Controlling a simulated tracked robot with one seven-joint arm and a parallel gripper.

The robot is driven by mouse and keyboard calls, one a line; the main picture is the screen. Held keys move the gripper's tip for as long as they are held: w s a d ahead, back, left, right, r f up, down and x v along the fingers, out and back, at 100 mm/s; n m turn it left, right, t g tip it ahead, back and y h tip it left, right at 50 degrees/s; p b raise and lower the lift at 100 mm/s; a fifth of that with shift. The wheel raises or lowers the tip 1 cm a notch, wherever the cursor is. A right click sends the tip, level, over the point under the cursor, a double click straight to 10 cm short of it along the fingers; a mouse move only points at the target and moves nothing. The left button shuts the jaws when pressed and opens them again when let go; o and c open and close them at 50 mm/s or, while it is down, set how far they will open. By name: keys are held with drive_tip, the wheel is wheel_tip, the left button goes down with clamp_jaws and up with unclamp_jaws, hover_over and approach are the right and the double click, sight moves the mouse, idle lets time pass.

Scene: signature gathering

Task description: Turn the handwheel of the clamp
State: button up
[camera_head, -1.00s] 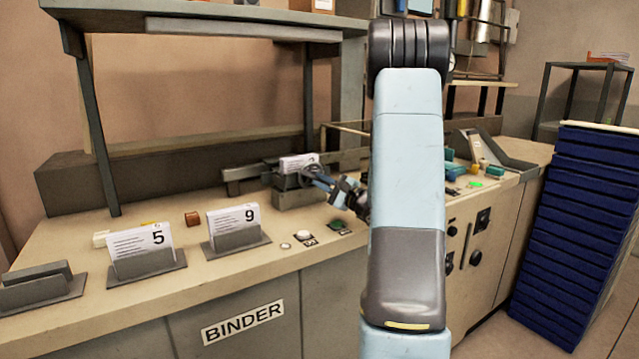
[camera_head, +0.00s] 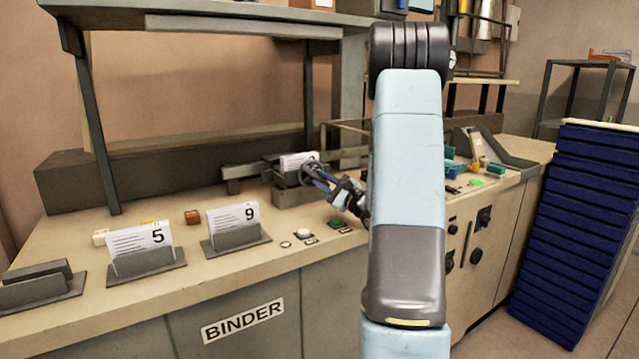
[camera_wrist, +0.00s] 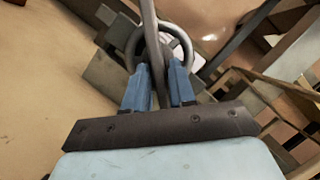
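The clamp (camera_head: 299,193) stands on the bench near its back, with a white card stack (camera_head: 296,161) in it. Its handwheel (camera_head: 311,174) is a dark ring on the side facing my gripper. In the wrist view the grey handwheel ring (camera_wrist: 187,45) lies just beyond my blue fingertips. My gripper (camera_wrist: 161,68) has its two fingers apart at the near part of the ring, with a dark bar (camera_wrist: 149,25) running between them. Whether the fingers press on the wheel or bar is unclear. My arm hides part of the bench to the right.
Card holders marked 5 (camera_head: 146,262) and 9 (camera_head: 237,240) stand left of the clamp. A white button (camera_head: 303,233) and a green button (camera_head: 335,223) sit at the bench's front. Blue stacked trays (camera_head: 572,230) stand at the right.

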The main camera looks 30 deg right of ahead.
drive_tip(key=shift+o, duration=1.3)
drive_tip(key=shift+a, duration=0.15)
drive_tip(key=v, duration=1.3)
drive_tip(key=shift+s+f, duration=0.2)
drive_tip(key=shift+s, duration=0.1)
